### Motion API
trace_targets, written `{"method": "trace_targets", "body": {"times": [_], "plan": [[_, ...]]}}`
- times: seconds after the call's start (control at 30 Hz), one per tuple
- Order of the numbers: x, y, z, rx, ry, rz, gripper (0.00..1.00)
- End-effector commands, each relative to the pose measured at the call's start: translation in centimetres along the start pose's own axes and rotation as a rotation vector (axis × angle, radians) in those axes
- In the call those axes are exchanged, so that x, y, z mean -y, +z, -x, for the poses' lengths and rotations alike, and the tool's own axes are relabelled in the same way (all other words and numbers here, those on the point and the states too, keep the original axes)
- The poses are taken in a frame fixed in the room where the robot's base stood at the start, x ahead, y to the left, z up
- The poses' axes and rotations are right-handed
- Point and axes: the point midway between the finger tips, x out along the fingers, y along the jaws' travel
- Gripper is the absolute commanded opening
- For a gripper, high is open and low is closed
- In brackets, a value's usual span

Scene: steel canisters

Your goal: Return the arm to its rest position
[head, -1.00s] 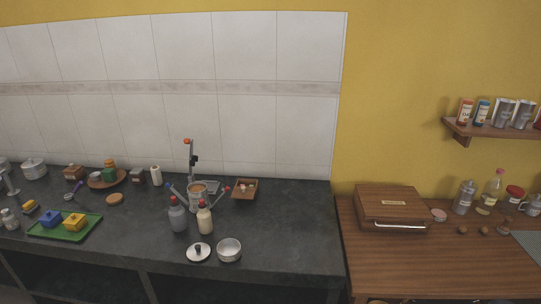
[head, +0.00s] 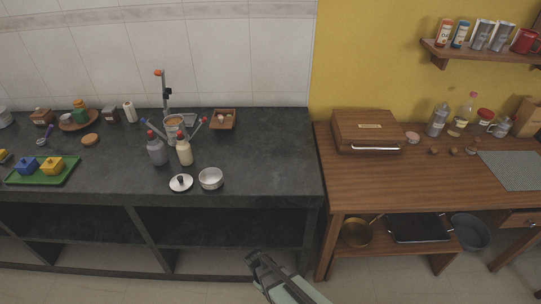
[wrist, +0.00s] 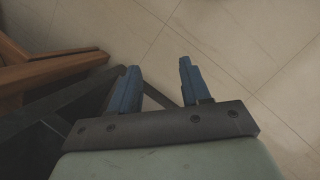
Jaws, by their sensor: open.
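My gripper (head: 256,257) shows at the bottom of the head view, in front of the dark counter and below its top. In the wrist view my gripper (wrist: 157,75) has its two blue fingers apart, with nothing between them but floor tiles. It is open and empty. A steel canister (head: 438,119) stands at the back of the wooden table on the right, far from my gripper.
The dark counter (head: 255,165) holds bottles, a small pot (head: 211,179), a lid (head: 181,183) and a green tray (head: 65,174). The wooden table (head: 350,185) carries a wooden box (head: 367,130). Its legs are near my gripper. Open floor lies below.

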Motion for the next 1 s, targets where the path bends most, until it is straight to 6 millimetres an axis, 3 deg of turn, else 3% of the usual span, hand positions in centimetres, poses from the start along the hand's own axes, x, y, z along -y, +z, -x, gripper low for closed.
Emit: {"method": "trace_targets", "body": {"times": [0.03, 0.27, 0.6, 0.8, 1.0], "plan": [[-0.5, 2.2, -0.8, 0.021, -0.028, -0.044, 0.47], [-1.3, 9.6, -3.6, 0.105, -0.158, -0.239, 0.47], [0.2, 19.3, -5.9, 0.221, -0.352, -0.517, 0.47], [1.6, 22.6, -6.2, 0.265, -0.432, -0.627, 0.47], [2.1, 23.6, -6.3, 0.281, -0.461, -0.667, 0.47]]}}
